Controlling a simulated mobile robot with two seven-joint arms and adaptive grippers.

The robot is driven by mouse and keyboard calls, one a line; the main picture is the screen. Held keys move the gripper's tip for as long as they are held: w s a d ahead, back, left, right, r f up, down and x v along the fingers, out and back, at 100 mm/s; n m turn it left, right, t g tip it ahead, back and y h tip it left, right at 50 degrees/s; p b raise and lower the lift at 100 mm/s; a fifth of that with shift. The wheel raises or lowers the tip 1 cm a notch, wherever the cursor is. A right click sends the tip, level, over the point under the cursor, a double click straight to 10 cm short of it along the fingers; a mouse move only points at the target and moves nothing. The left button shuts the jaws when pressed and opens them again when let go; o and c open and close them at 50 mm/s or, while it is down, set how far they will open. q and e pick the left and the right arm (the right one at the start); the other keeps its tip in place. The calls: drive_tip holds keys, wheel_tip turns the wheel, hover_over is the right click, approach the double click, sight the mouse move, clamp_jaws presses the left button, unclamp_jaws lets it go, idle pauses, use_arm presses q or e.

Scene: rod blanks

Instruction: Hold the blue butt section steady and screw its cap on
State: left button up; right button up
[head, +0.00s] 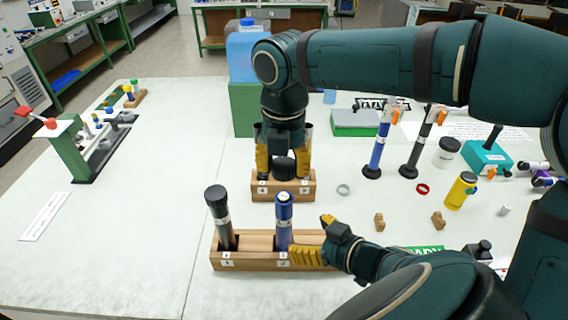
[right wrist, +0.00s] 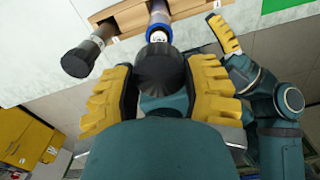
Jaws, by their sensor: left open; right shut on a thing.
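A black capped section (head: 219,222) stands in the left slot.
A silver ring (head: 343,190), a red ring (head: 423,189), a yellow bottle (head: 461,191) and two small wooden rests lie on the right. Blue (head: 378,145) and black (head: 420,143) upright rods stand behind them. A green press (head: 80,150) stands far left.

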sight(290, 227)
use_arm(q)
drive_tip(key=x, duration=0.8)
drive_tip(key=shift+w+a+f, duration=0.1)
drive_tip(key=shift+w+a, duration=0.15)
clamp_jaws()
use_arm(e)
drive_tip(key=shift+f, duration=2.5)
